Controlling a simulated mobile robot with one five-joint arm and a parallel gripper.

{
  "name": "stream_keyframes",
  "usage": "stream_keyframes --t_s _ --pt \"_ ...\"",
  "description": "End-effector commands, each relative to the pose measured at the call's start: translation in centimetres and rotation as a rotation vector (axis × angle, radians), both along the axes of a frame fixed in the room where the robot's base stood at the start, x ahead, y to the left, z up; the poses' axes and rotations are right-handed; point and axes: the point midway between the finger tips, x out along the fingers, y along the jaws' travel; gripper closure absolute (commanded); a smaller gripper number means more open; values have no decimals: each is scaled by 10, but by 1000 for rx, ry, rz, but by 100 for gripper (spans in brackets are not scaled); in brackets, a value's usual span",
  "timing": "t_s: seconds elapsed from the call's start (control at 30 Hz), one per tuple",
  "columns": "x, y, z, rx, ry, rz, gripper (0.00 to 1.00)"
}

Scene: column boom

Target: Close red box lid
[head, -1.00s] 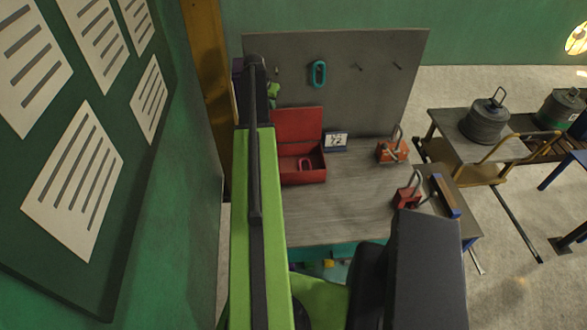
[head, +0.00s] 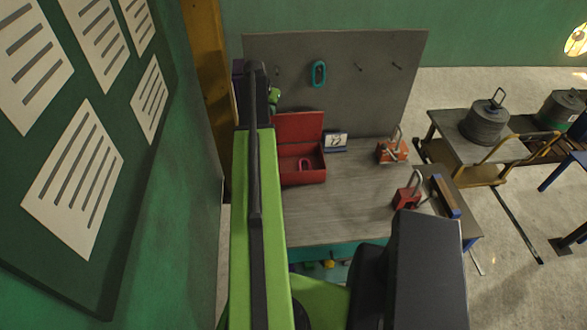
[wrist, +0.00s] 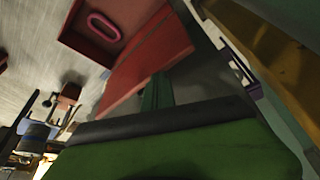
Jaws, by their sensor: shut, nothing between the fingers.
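The red box (head: 303,178) stands on the workbench with its lid (head: 299,127) raised, leaning upright at the back. A pink ring-shaped object (head: 304,165) lies inside. In the wrist view the open box (wrist: 72,38) is at the top left with the pink ring (wrist: 104,27), and the lid (wrist: 147,62) slants across the middle. My gripper (head: 275,97) is shut and empty, just above and behind the lid's upper left part. In the wrist view its green fingers (wrist: 157,92) are close to the lid's edge; I cannot tell whether they touch.
A grey pegboard (head: 345,80) with a teal ring (head: 319,73) stands behind the bench. A small calendar-like stand (head: 336,141) is right of the box, and orange (head: 392,151) and red (head: 407,195) items lie farther right. The bench's front middle is clear.

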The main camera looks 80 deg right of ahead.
Motion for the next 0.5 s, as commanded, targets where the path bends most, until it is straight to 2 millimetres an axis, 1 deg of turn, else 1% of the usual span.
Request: stream_keyframes --t_s 0.03,0.5 --pt "-1 3 -3 7 -1 -1 100" --pt "-5 16 -6 7 -2 -2 100"
